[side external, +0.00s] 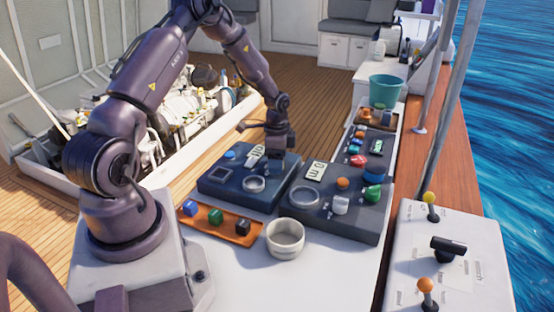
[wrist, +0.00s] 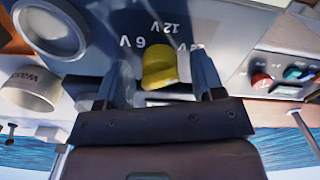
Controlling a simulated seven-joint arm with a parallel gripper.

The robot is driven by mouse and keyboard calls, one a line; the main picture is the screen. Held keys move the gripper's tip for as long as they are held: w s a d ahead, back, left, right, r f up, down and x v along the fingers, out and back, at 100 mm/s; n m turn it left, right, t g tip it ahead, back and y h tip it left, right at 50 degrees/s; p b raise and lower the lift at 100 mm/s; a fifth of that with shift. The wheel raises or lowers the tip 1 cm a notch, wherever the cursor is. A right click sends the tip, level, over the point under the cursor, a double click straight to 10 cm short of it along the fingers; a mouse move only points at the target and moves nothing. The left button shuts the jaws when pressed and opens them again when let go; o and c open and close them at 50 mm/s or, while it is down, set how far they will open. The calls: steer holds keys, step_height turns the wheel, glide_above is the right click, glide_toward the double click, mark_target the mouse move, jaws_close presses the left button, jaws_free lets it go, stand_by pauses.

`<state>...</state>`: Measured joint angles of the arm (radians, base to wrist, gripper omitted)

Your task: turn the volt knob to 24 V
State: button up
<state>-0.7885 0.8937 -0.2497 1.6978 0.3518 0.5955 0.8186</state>
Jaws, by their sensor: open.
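The yellow volt knob (wrist: 160,68) is on the grey panel face in the wrist view. The labels "6 V" and "12 V" read upside down around it, and a third label to the right is partly covered by a finger. I cannot tell which label the knob points at. My gripper (wrist: 160,82) is open, with one finger on each side of the knob; contact is not clear. In the side external view my gripper (side external: 280,142) points down at the back right of the dark blue console (side external: 225,190), and the knob is hidden there.
A second console (side external: 335,218) with coloured knobs stands to the right. An orange tray (side external: 232,231) with small cubes and a white pot (side external: 285,238) stand in front. A teal bucket (side external: 385,90) is at the back. A lever box (side external: 450,270) is at the front right.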

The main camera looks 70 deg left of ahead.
step_height(320, 180, up, 13)
stand_by(0.5)
steer(key=s+d+r+n+t, duration=0.2)
steer(key=s+d+r, duration=0.6)
steer(key=d, duration=0.4)
steer(key=s+d+r+n+t, duration=0.3)
steer(key=s+d+r, duration=0.5)
steer(key=d, duration=0.4)
steer(key=shift+d+r+n+t, duration=0.2)
steer(key=shift+r+n+t, duration=0.1)
steer(key=shift+r, duration=0.15)
